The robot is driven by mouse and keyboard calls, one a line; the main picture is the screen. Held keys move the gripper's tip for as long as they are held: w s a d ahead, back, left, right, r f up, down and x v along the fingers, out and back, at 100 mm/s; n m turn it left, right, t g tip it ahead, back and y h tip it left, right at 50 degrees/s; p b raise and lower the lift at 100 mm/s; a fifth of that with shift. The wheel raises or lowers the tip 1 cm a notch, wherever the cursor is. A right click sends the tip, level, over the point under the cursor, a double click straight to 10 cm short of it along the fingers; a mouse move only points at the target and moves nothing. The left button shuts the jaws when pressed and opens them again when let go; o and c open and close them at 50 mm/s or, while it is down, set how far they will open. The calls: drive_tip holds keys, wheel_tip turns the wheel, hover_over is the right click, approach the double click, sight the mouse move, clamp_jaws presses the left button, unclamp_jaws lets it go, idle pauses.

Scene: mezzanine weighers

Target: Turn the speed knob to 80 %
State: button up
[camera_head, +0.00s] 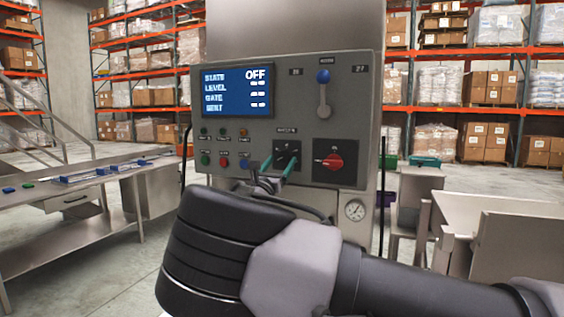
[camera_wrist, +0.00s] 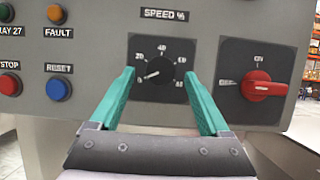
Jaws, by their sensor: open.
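The speed knob (camera_wrist: 160,71) is a round black knob on a dark square plate under a "SPEED %" label. Its white pointer aims to the lower left, by the 0 mark; the scale runs round to 80 at the lower right. In the head view the knob's plate (camera_head: 287,147) is partly hidden by my gripper (camera_head: 279,163). My gripper, with green fingers, also shows in the wrist view (camera_wrist: 158,74). It is open, with one finger on each side of the knob. I cannot tell whether either finger touches it.
A red rotary switch (camera_wrist: 262,88) sits right of the knob. Coloured buttons, including a blue reset button (camera_wrist: 58,89), are to the left. The display (camera_head: 236,91) reads state OFF. A blue-topped lever (camera_head: 323,90) is above right. A steel table (camera_head: 75,187) stands at left.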

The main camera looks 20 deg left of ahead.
drive_tip(key=shift+x, duration=0.75)
clamp_jaws()
drive_tip(key=shift+m+h, duration=0.4)
